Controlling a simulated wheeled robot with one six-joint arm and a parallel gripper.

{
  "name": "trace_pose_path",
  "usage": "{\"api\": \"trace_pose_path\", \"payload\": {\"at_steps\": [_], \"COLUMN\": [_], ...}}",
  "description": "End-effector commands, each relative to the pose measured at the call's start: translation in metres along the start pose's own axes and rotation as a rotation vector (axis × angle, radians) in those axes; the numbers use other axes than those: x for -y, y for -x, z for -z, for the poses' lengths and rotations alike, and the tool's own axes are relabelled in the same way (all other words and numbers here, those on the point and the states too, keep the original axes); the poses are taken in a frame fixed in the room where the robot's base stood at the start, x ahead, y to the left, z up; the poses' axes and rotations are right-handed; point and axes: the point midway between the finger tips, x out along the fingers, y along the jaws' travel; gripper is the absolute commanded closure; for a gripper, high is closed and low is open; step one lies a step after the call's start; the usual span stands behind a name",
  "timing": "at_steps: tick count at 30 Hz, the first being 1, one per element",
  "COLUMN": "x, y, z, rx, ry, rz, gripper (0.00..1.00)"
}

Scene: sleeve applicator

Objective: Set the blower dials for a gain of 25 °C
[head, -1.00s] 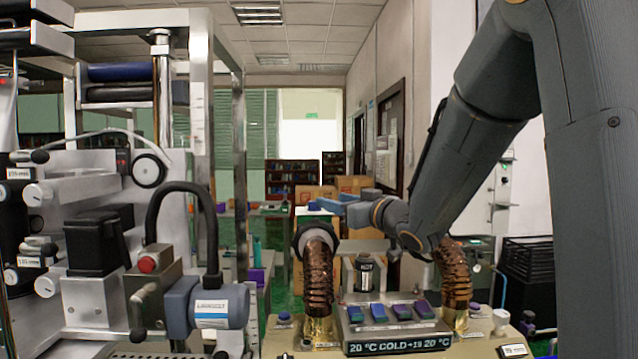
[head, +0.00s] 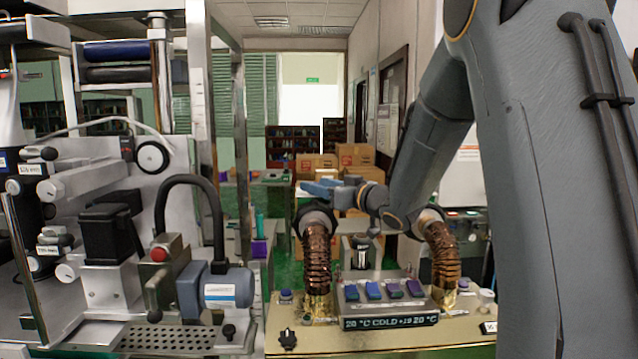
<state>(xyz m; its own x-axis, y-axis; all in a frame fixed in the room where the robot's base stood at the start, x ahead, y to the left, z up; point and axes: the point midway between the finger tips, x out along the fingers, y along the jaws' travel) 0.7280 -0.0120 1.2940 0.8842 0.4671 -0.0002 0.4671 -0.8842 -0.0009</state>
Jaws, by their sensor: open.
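The blower unit stands at the lower right of the head view, with two ribbed copper-coloured hoses (head: 318,262) and (head: 443,254). Between them is a sloped panel with several blue and purple switches (head: 373,291). Its display (head: 390,322) reads about "20 °C COLD +19 20 °C". A black dial knob (head: 287,338) sits at the front left of the tan top. Any dial at the right is hidden behind my arm. My gripper (head: 318,188), with blue fingers, is open and apart from the unit, above and behind the hoses, pointing left.
A machine with a grey-blue motor (head: 228,292), black curved handle and perforated tray (head: 170,339) fills the left. A metal post (head: 197,75) rises there. Cardboard boxes (head: 315,165) stand behind. The tan top (head: 370,340) is fairly clear in front of the display.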

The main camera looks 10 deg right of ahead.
Motion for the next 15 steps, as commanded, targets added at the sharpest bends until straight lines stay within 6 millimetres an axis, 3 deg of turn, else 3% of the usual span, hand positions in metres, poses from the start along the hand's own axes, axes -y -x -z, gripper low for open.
{"api": "trace_pose_path", "payload": {"at_steps": [9, 15], "x": [-0.0002, -0.0001], "y": [-0.0038, -0.0037], "z": [0.0002, 0.0002], "rx": [0.000, 0.000], "ry": [0.001, 0.001], "rz": [-0.001, -0.001], "gripper": [0.55, 0.87]}}
